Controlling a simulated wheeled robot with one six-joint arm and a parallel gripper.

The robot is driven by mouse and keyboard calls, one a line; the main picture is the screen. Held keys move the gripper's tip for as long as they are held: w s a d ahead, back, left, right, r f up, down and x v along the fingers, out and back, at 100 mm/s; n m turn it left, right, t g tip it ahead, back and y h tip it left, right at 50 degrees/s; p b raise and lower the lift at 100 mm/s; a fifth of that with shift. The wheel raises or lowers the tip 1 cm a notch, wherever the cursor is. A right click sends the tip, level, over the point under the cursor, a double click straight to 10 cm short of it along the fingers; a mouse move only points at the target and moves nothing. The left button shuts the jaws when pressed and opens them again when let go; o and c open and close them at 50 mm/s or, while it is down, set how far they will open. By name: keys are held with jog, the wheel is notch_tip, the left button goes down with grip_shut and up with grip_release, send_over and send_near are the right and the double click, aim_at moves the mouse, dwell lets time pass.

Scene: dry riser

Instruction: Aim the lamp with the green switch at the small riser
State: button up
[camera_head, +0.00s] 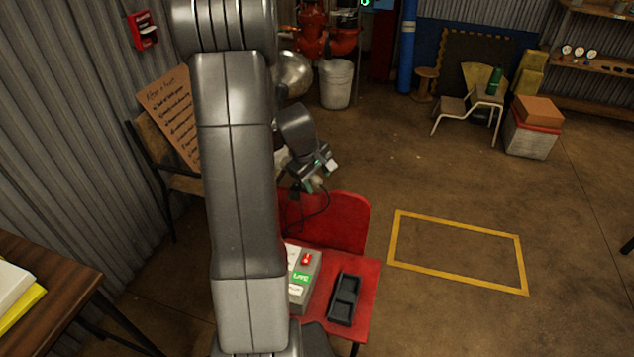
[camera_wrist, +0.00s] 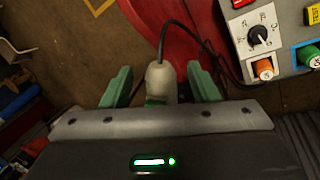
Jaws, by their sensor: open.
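My gripper (camera_head: 314,178) is open above the back of a red table or chair. In the wrist view, its two green fingers (camera_wrist: 160,70) stand apart on either side of a pale, rounded handle-like piece (camera_wrist: 160,80) with a black cable and a green part at its near end. I see gaps between it and the fingers. Red pipework (camera_head: 318,32) stands at the back; I cannot tell which part is the small riser. A shiny rounded metal thing (camera_head: 295,72), partly hidden by my arm, may be a lamp shade. I cannot make out a lamp with a green switch.
A grey control box (camera_head: 303,283) with red and green labels and a black tray (camera_head: 345,298) are on the red surface (camera_head: 369,290). A grey bucket (camera_head: 336,85) stands by the pipes. The yellow-outlined floor area (camera_head: 455,230) is clear.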

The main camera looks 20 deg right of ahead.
jog(key=shift+w+d+f, duration=0.1)
jog(key=shift+d+f, duration=0.05)
jog(key=shift+f, duration=0.4)
grip_shut()
jog(key=shift+a+f+m+b, duration=0.2)
jog(key=shift+a+m+b, duration=0.35)
jog(key=shift+m+b, duration=0.35)
jog(key=shift+s+a+r+m+g+b, duration=0.15)
jog(key=shift+a+m+g+b, duration=0.2)
jog(key=shift+a+m, duration=0.3)
jog(key=shift+s+a+r+m+g+b, duration=0.15)
jog(key=shift+a+m+g+b, duration=0.25)
jog(key=shift+m, duration=0.45)
jog(key=shift+f, duration=0.1)
grip_release()
